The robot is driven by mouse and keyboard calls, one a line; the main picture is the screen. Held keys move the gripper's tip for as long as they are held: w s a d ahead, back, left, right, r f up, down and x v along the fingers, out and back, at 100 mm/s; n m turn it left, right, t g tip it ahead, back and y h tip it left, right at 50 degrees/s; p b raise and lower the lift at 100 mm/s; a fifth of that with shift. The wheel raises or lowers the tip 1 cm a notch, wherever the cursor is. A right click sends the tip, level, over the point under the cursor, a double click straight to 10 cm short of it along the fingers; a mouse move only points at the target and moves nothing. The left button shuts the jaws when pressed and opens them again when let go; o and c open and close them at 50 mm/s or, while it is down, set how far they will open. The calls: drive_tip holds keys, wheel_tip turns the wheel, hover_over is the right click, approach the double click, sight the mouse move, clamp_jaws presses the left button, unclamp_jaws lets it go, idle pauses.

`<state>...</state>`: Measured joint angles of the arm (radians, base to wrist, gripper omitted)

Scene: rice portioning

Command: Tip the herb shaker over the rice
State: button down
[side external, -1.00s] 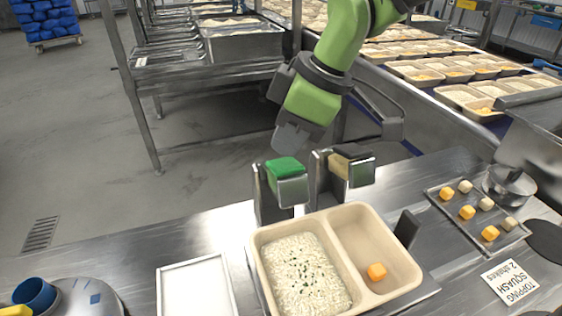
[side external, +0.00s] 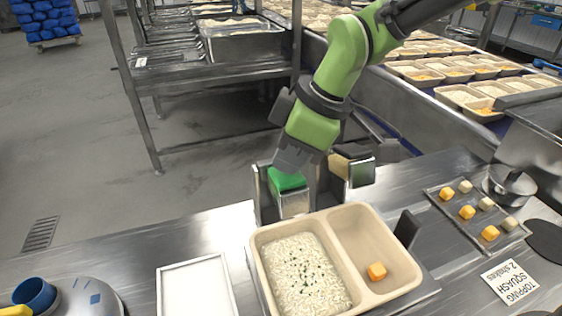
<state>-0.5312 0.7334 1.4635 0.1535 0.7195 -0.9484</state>
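The green-topped shaker (side external: 288,183) sits in a dark holder behind the tray. My gripper (side external: 287,166) is right at its green top and covers part of it. I cannot see its fingertips clearly, nor whether they close on the shaker. The rice (side external: 304,277) fills the left compartment of the beige tray (side external: 346,213), with dark green flecks scattered over its middle. An orange cube (side external: 377,271) lies in the right compartment.
A second shaker (side external: 357,170) with a tan top stands to the right, close to my gripper. A steel tray (side external: 449,211) of orange and pale cubes lies at the right. A card (side external: 510,284) reads "TOPPING SQUASH 2 shakes". A white tray (side external: 196,287) lies at the left.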

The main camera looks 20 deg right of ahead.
sight(295, 178)
drive_tip(key=shift+s+f, duration=0.35)
drive_tip(key=shift+f, duration=0.55)
drive_tip(key=shift+s+f, duration=0.35)
drive_tip(key=shift+f, duration=0.55)
drive_tip(key=shift+w+r, duration=0.35)
drive_tip(key=shift+r, duration=0.75)
drive_tip(key=shift+w+r, duration=0.3)
drive_tip(key=shift+r, duration=0.75)
drive_tip(key=shift+w+r, duration=0.35)
drive_tip(key=shift+r, duration=0.75)
drive_tip(key=s+d+r+m+t, duration=0.2)
drive_tip(key=s+d+r+m, duration=0.4)
drive_tip(key=d, duration=0.3)
drive_tip(key=s+d+r+m+t, duration=0.1)
drive_tip(key=s+d+r+m, duration=0.45)
drive_tip(key=d+r, duration=0.2)
drive_tip(key=s+d+f+m+t+h, duration=0.1)
drive_tip(key=s+d+m, duration=0.3)
drive_tip(key=s, duration=0.5)
drive_tip(key=shift+s+d+f+m+t+h, duration=0.4)
drive_tip(key=shift+d+f+h, duration=0.15)
drive_tip(key=shift+f, duration=0.25)
